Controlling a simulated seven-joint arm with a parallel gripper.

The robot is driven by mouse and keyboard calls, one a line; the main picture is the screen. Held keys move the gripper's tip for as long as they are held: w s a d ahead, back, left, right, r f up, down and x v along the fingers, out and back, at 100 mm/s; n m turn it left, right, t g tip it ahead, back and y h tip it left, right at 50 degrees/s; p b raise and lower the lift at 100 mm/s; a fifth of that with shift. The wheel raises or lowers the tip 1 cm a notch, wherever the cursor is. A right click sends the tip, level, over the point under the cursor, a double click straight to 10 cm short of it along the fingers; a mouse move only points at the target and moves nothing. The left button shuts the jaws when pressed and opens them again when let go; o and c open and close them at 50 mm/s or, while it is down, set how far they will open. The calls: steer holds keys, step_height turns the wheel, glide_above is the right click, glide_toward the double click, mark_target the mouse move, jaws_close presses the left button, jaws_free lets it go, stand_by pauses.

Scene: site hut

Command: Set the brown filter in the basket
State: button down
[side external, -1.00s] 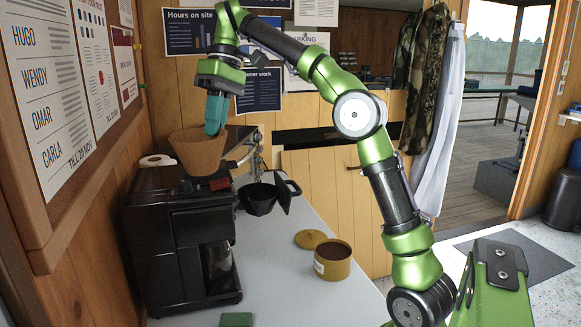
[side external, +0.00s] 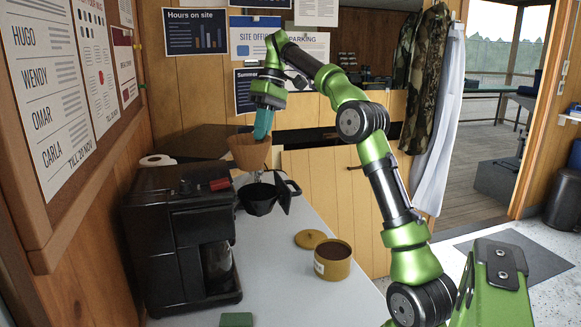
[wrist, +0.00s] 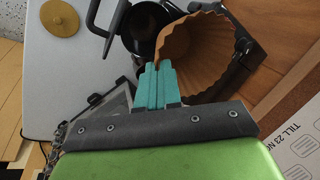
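The brown filter (side external: 249,152) is a fluted paper cone, held with its wide mouth up. My gripper (side external: 262,135) is shut on its rim with teal fingers, and the filter hangs in the air. In the wrist view the filter (wrist: 205,55) opens just beyond the fingertips. The black basket (side external: 258,198) with a handle sits on the counter, below the filter and slightly right of it in the side view. In the wrist view the basket (wrist: 140,32) is partly hidden behind the filter.
A black coffee maker (side external: 180,240) stands at left on the white counter (side external: 285,275). An open mustard tin (side external: 333,265) and its lid (side external: 310,239) are to the right of the basket. A green block (side external: 236,319) lies at the front. A paper roll (side external: 157,160) is behind the machine.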

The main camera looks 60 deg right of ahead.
step_height(320, 180, down, 11)
steer(key=d, duration=0.2)
steer(key=shift+s, duration=0.15)
stand_by(0.5)
steer(key=shift+r, duration=0.1)
steer(key=shift+f, duration=0.25)
steer(key=c, duration=1.7)
jaws_free()
steer(key=shift+c, duration=0.2)
steer(key=shift+o, duration=0.7)
